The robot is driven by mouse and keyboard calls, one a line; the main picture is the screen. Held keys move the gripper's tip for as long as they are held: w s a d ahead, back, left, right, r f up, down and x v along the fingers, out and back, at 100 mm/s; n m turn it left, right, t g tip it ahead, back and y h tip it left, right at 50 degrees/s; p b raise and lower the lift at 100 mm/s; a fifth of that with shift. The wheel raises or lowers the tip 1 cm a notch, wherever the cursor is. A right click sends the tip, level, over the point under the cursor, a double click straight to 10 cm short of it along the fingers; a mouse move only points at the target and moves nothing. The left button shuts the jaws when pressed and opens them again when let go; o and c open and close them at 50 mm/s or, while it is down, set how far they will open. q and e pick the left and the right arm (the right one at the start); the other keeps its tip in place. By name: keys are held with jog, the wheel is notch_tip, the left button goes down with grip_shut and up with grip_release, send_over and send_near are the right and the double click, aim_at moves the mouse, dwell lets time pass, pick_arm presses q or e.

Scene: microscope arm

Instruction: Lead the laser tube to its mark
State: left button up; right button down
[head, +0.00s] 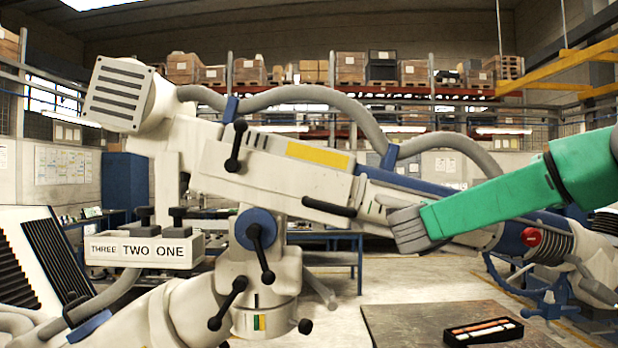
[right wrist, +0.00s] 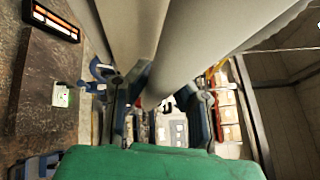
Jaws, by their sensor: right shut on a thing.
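The laser tube (head: 470,240) looks like the long pale lower-right part of a big jointed cream arm, with a red knob (head: 532,237) near its end. It slopes down to the right. My right gripper (head: 408,230), on a green arm from the right, is at this tube. In the right wrist view the two dark fingers (right wrist: 162,108) stand either side of a grey tube (right wrist: 165,85), shut on it; the exact contact is hard to see. I cannot clearly pick out the mark. A small white plate with a green patch (right wrist: 62,96) lies at left there. My left gripper is not in view.
A dark table (head: 390,325) stands lower right with a black tray (head: 482,331) of light bars. A box labelled THREE TWO ONE (head: 145,249) is at left. Black lever handles (head: 236,145) stick out from the cream arm. A grey hose (head: 300,95) arches over it. Shelves with boxes (head: 350,66) stand far behind.

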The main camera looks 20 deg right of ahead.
jog(key=shift+w+a+f, duration=0.1)
jog(key=shift+a+f, duration=0.25)
jog(key=shift+a, duration=0.2)
jog(key=shift+w+a+r, duration=0.2)
jog(key=shift+w+a, duration=0.1)
jog(key=shift+a, duration=0.6)
jog(key=c, duration=1.1)
grip_release()
jog(key=shift+r, duration=0.15)
jog(key=shift+o, duration=0.3)
jog(key=shift+r, duration=0.1)
